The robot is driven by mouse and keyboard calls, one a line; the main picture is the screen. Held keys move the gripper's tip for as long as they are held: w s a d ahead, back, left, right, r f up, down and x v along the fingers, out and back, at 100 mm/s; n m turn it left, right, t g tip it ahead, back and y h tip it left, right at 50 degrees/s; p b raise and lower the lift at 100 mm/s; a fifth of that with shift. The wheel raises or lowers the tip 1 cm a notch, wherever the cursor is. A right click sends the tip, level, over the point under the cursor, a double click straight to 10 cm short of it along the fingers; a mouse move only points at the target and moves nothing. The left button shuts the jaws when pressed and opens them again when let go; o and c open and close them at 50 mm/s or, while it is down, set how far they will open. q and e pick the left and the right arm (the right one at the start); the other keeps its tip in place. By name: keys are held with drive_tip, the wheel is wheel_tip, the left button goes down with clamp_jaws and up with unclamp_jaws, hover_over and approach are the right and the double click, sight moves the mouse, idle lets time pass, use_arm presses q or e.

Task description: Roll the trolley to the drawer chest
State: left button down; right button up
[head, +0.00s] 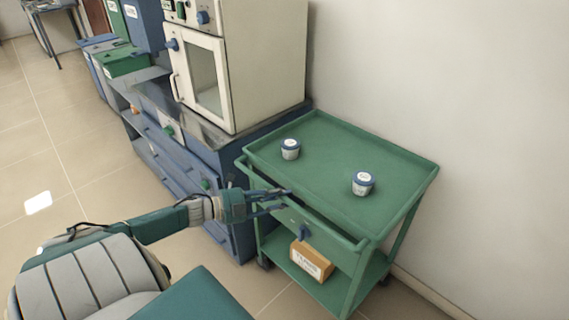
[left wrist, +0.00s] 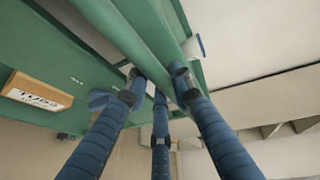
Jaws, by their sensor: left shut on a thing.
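The green trolley (head: 325,158) stands by the wall, with its left end close beside the blue drawer chest (head: 188,168); I cannot tell whether they touch. My left gripper (head: 284,197) is shut on the trolley's near-side handle bar (head: 330,229). In the left wrist view the dark blue fingers (left wrist: 160,85) close around the green bar (left wrist: 150,42). Two small white jars with blue-grey lids, a left one (head: 290,149) and a right one (head: 363,183), stand upright on the top tray. My right gripper is out of view.
A cream furnace (head: 230,75) stands on the chest. A cardboard box (head: 311,260) sits on the trolley's lower shelf and also shows in the left wrist view (left wrist: 37,92). Green and blue bins (head: 122,60) are further back. The tiled floor at left is clear.

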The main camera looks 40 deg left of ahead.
use_arm(q)
drive_tip(key=shift+w+a+r, duration=0.1)
drive_tip(key=shift+a+r, duration=0.05)
drive_tip(key=shift+a, duration=0.1)
drive_tip(key=c, duration=1.5)
unclamp_jaws()
drive_tip(key=shift+a, duration=0.1)
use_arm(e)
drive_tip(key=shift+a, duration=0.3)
use_arm(q)
drive_tip(key=shift+s, duration=0.2)
drive_tip(key=v, duration=1.1)
drive_tip(key=shift+s+a+r, duration=0.1)
drive_tip(key=shift+s+a, duration=0.1)
drive_tip(key=shift+s, duration=0.15)
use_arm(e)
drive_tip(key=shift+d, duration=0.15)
